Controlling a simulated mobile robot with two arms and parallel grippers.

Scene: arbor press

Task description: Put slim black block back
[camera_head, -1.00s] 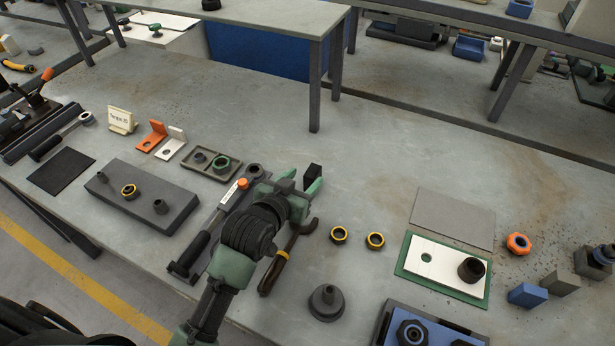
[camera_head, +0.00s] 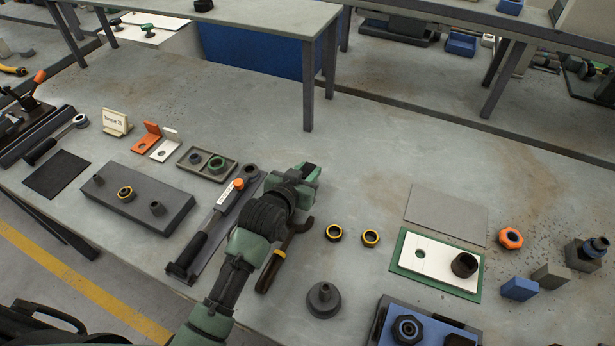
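My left gripper (camera_head: 308,174) is low over the middle of the bench, beyond the wrench. A slim black block (camera_head: 309,167) shows as a small dark patch at its fingertips. The green fingers and the wrist hide most of the block. I cannot tell whether the fingers are shut on it or merely around it, or whether it touches the bench. My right gripper is not in view.
An adjustable wrench (camera_head: 287,252) and a torque wrench (camera_head: 212,225) lie close to my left arm. Two yellow-ringed nuts (camera_head: 334,232) (camera_head: 370,238) and a dark flanged part (camera_head: 324,300) are to the right. A grey plate (camera_head: 449,214) lies farther right. The bench beyond the gripper is clear.

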